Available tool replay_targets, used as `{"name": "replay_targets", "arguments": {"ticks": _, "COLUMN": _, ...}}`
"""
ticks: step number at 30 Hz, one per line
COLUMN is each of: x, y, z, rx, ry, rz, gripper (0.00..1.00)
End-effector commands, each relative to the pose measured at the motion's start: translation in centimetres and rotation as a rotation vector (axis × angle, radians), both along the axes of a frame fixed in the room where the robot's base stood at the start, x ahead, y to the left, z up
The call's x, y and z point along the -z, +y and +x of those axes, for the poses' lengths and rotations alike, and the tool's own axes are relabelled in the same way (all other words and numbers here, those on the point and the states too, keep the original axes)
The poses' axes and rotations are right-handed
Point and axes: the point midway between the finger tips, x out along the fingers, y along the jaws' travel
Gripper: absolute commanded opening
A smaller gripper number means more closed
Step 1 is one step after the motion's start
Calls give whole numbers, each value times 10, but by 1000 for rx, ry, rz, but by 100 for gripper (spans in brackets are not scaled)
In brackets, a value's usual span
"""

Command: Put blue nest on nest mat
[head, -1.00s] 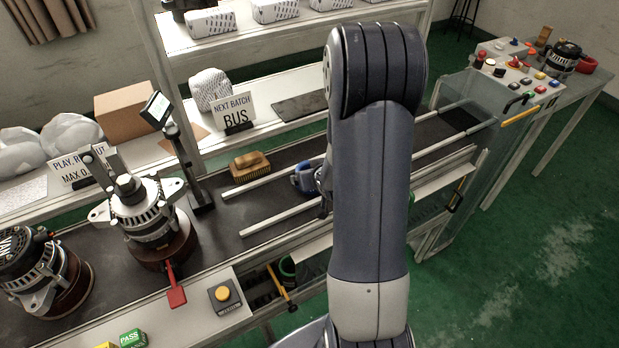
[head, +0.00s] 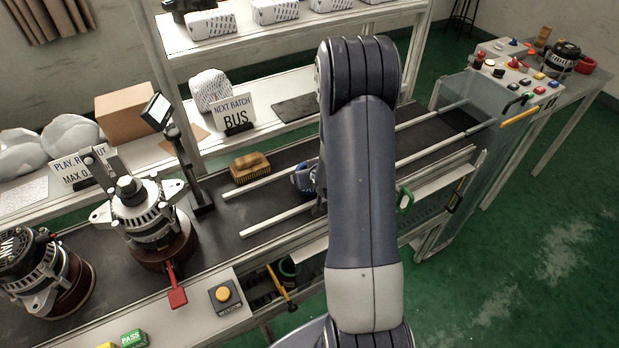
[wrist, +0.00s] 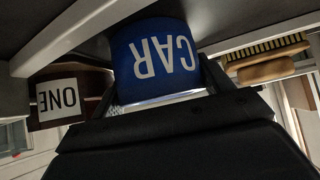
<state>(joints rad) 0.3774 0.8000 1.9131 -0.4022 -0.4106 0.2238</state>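The blue nest (head: 302,176) lies on the dark conveyor between two pale rails in the head view, mostly hidden by my arm. In the wrist view the blue nest (wrist: 152,62) is close up, with white letters CAR upside down. My gripper (wrist: 160,98) is right at it, with dark finger parts on either side. I cannot tell whether the fingers press on it. In the head view my gripper is hidden behind my arm. A dark flat mat (head: 296,107), possibly the nest mat, lies on the back bench right of the NEXT BATCH BUS sign (head: 235,114).
A wooden brush (head: 250,168) lies left of the rails (head: 275,218). A screen on a post (head: 190,165) and an alternator (head: 145,215) stand further left. A shelf with wrapped boxes (head: 275,12) rises above the back bench. The dark mat looks bare.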

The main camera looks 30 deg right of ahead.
Motion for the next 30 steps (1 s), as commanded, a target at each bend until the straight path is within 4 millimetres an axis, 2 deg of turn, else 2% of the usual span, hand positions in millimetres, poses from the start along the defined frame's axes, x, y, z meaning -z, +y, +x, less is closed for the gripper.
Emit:
{"name": "replay_targets", "arguments": {"ticks": 2, "x": 0, "y": 0, "z": 0, "rx": 0, "ry": 0, "rz": 0, "gripper": 61}}
{"name": "replay_targets", "arguments": {"ticks": 9, "x": 0, "y": 0, "z": 0, "rx": 0, "ry": -1, "rz": 0, "gripper": 41}}
{"name": "replay_targets", "arguments": {"ticks": 17, "x": -6, "y": 0, "z": 0, "rx": -1, "ry": -2, "rz": -1, "gripper": 41}}
{"name": "replay_targets", "arguments": {"ticks": 22, "x": -30, "y": 0, "z": 1, "rx": 0, "ry": -6, "rz": -2, "gripper": 41}}
{"name": "replay_targets", "arguments": {"ticks": 30, "x": -85, "y": 0, "z": 0, "rx": -1, "ry": -3, "rz": -3, "gripper": 41}}
